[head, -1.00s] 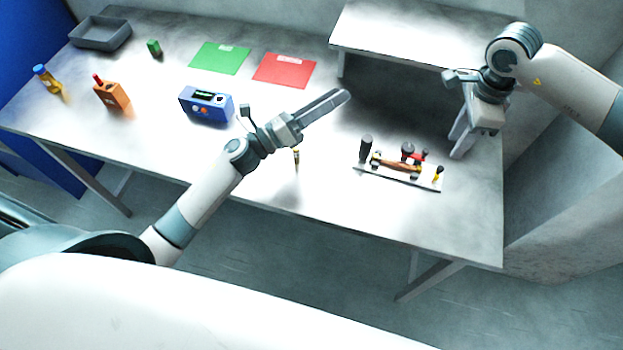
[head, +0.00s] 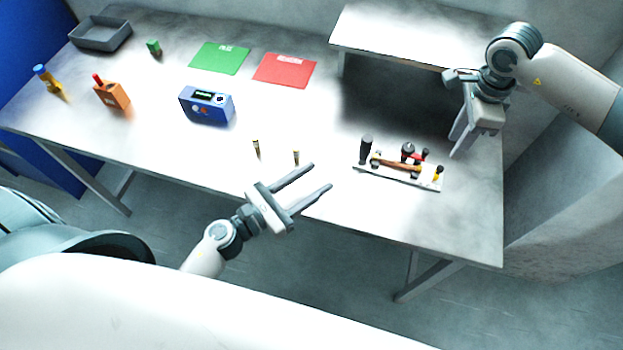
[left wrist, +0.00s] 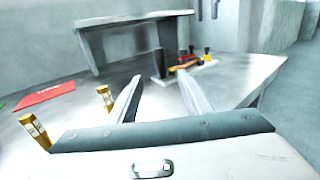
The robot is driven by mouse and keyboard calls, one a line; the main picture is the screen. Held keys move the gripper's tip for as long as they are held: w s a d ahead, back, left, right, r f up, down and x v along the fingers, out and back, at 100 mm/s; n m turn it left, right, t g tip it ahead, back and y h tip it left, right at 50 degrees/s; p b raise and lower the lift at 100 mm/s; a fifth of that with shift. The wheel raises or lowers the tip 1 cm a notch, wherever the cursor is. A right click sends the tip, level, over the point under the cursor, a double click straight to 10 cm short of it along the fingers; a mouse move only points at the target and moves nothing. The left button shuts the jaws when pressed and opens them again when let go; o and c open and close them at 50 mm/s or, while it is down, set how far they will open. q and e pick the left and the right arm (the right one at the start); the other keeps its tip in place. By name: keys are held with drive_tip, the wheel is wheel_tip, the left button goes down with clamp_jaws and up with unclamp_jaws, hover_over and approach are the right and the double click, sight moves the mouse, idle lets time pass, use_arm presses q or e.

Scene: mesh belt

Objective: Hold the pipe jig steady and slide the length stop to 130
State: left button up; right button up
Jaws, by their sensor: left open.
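The pipe jig (head: 400,178) is a white plate near the table's front right, bearing a black post, a copper-coloured pipe (head: 397,164), red and black parts and a yellow-and-black knob (head: 438,173). It also shows in the left wrist view (left wrist: 205,66), beyond my fingers. I cannot tell which part is the length stop, and no scale is readable. My left gripper (head: 322,176) is open and empty, left of the jig and apart from it, its fingers pointing toward the jig's side. My right gripper (head: 456,146) hangs open above and right of the jig, touching nothing.
Two small brass-coloured cylinders (head: 256,149) stand left of the jig. A blue device (head: 207,105), red mat (head: 285,70), green mat (head: 219,58), orange block (head: 112,95) and grey tray (head: 101,35) lie further left. A raised shelf (head: 415,38) stands behind the jig.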

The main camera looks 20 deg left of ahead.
sight(362, 148)
use_arm(q)
drive_tip(key=shift+w+d, duration=0.1)
drive_tip(key=shift+w, duration=0.05)
drive_tip(key=x, duration=1.7)
drive_tip(key=shift+d, duration=0.1)
drive_tip(key=shift+c, duration=0.6)
idle(0.4)
clamp_jaws()
idle(0.6)
use_arm(e)
clamp_jaws()
